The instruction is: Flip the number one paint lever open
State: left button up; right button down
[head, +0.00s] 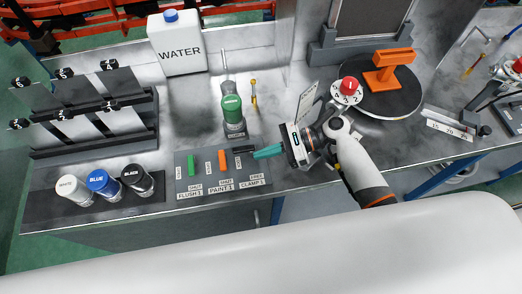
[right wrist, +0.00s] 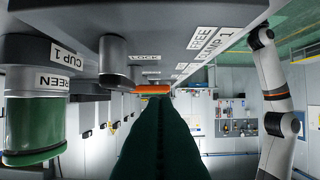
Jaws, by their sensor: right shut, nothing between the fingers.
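The number one paint lever is the orange lever (head: 222,160) on the grey lever panel (head: 203,168), above the label "SHUT PAINT 1". A green lever (head: 191,166) stands left of it and a black clamp lever (head: 243,150) right of it. My right gripper (head: 257,154) is shut and empty, its teal fingers pointing left beside the black lever. In the right wrist view the orange lever (right wrist: 153,89) lies just beyond the dark green fingertips (right wrist: 152,100); I cannot tell whether they touch. My left gripper is not in view.
A green paint cup (head: 232,110) stands behind the panel. White, blue (head: 103,184) and black bottles stand to the left. A water jug (head: 176,42) is at the back. A round turntable (head: 378,102) with an orange stand is at the right.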

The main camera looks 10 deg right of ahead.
aim_at(223, 162)
jog(key=p+x, duration=0.1)
jog(key=x, duration=0.5)
jog(key=shift+s+a+r, duration=0.1)
jog(key=shift+r, duration=0.05)
jog(key=shift+a+f, duration=0.3)
jog(key=shift+a, duration=0.35)
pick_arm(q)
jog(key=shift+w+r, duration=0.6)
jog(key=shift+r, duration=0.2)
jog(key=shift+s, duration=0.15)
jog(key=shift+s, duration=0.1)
pick_arm(e)
jog(key=shift+w+t, duration=0.2)
jog(key=shift+t, duration=0.1)
